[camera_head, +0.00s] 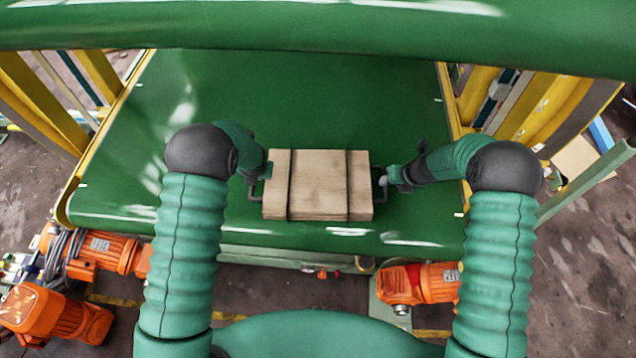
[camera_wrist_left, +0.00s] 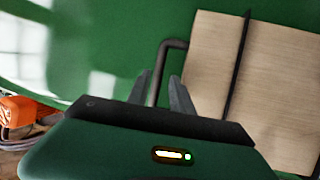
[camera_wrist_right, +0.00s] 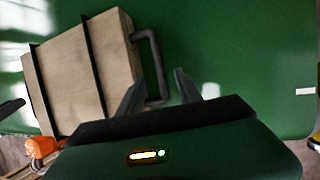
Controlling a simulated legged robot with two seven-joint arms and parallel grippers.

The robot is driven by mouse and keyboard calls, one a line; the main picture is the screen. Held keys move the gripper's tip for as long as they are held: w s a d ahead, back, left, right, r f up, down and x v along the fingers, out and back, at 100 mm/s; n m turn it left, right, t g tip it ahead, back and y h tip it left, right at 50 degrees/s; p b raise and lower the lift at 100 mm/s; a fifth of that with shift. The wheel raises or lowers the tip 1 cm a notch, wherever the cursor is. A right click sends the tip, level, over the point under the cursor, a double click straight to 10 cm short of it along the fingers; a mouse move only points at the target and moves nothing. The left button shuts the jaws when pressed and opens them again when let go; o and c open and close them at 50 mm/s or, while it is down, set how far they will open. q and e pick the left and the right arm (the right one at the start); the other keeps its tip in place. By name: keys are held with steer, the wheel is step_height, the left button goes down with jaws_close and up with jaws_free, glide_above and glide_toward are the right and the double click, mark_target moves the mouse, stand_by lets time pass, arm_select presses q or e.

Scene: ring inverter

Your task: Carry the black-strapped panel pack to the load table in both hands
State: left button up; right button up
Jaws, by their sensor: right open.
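The panel pack (camera_head: 318,186) is a pale wooden block with two black straps and a dark handle at each end. It lies flat on a green surface. It also shows in the left wrist view (camera_wrist_left: 275,75) and the right wrist view (camera_wrist_right: 72,80). My left gripper (camera_wrist_left: 163,88) is open, with its fingers on either side of the left handle (camera_wrist_left: 160,70). My right gripper (camera_wrist_right: 158,85) is open at the right handle (camera_wrist_right: 158,60), with the handle's bar between its fingers. I cannot tell whether either gripper touches its handle.
The green conveyor belt (camera_head: 320,90) has yellow side rails and free room behind the pack. Orange motors (camera_head: 415,284) stand below its front edge, more at the left (camera_head: 100,252). A green beam (camera_head: 320,25) crosses the top of the view. Yellow posts (camera_head: 545,105) stand at both sides.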

arm_select(q)
steer(key=x, duration=0.5)
steer(key=shift+f, duration=0.25)
arm_select(e)
steer(key=x, duration=0.5)
steer(key=shift+f, duration=0.3)
arm_select(q)
steer(key=shift+w+a+f, duration=0.2)
steer(key=shift+f, duration=0.05)
arm_select(e)
steer(key=shift+w+a+f, duration=0.2)
steer(key=shift+a, duration=0.05)
steer(key=shift+r, duration=0.1)
arm_select(q)
steer(key=shift+d+r, duration=0.1)
steer(key=shift+d, duration=0.05)
jaws_close()
arm_select(e)
steer(key=shift+d, duration=0.2)
steer(key=c, duration=0.6)
jaws_close()
